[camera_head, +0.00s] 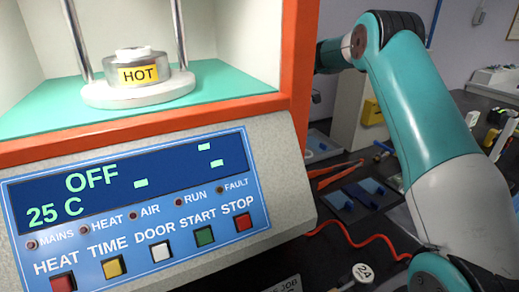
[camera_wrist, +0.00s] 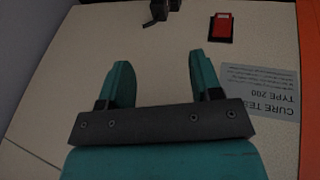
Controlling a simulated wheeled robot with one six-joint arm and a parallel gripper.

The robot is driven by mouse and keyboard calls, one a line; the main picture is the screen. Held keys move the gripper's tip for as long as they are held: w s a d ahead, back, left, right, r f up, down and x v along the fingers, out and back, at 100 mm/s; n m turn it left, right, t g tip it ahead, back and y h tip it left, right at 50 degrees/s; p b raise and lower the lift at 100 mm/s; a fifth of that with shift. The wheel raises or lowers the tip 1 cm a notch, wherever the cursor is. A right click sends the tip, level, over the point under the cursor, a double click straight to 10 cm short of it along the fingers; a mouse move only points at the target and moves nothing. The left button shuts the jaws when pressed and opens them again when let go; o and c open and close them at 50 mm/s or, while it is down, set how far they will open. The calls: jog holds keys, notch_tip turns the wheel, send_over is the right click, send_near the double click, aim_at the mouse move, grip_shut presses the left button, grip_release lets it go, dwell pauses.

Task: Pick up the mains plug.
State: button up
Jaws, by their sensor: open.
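My gripper (camera_wrist: 157,85) shows in the wrist view with its two teal fingers spread apart and nothing between them. Beyond the fingers, at the top edge of the wrist view, is a small dark object (camera_wrist: 160,9) against the pale casing. It may be the mains plug or its socket; it is too dark and cut off to tell. It lies ahead of the fingertips, apart from them. In the head view my gripper is hidden, and I see no plug there.
A red rocker switch (camera_wrist: 222,27) and an upside-down "CURE TE… TYPE 200" label (camera_wrist: 262,90) sit on the pale casing (camera_wrist: 60,75). The rheometer's display (camera_head: 130,180) reads OFF and 25 C. A red air hose (camera_head: 350,240) lies on the dark bench to its right.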

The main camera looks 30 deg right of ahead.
jog(key=p+x, duration=0.3)
jog(key=x, duration=1)
jog(key=c, duration=1)
